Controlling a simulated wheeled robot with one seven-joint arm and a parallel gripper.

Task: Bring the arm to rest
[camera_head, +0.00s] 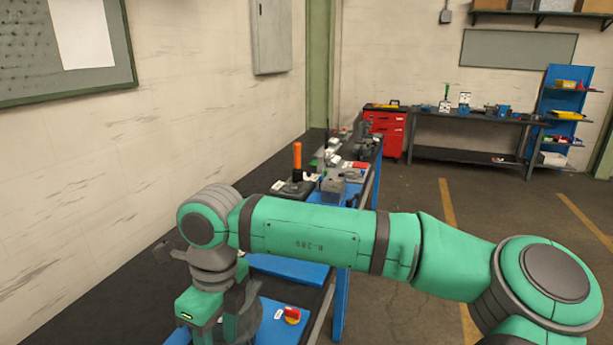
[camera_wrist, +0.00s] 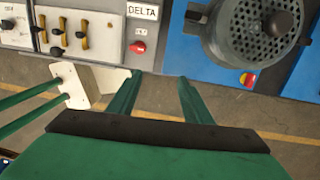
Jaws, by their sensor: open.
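My green arm (camera_head: 310,237) reaches from the lower right across the head view to the left, its wrist bent down over the near end of the workbench. My gripper (camera_head: 225,318) is low at the left of that view, partly hidden by its own housing. In the wrist view my gripper (camera_wrist: 157,78) shows two green fingers standing apart with nothing between them. The fingertips lie in the picture just below the edge of the panel with the DELTA label (camera_wrist: 143,11) and the red knob (camera_wrist: 138,46).
A round dark perforated wheel (camera_wrist: 262,28) sits on a blue plate, with a red-yellow switch (camera_wrist: 247,79) below it. Levers (camera_wrist: 83,33) stand on the panel. An orange-handled tool (camera_head: 297,158) rises from the bench. A red cabinet (camera_head: 386,130) stands beyond; floor is clear at right.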

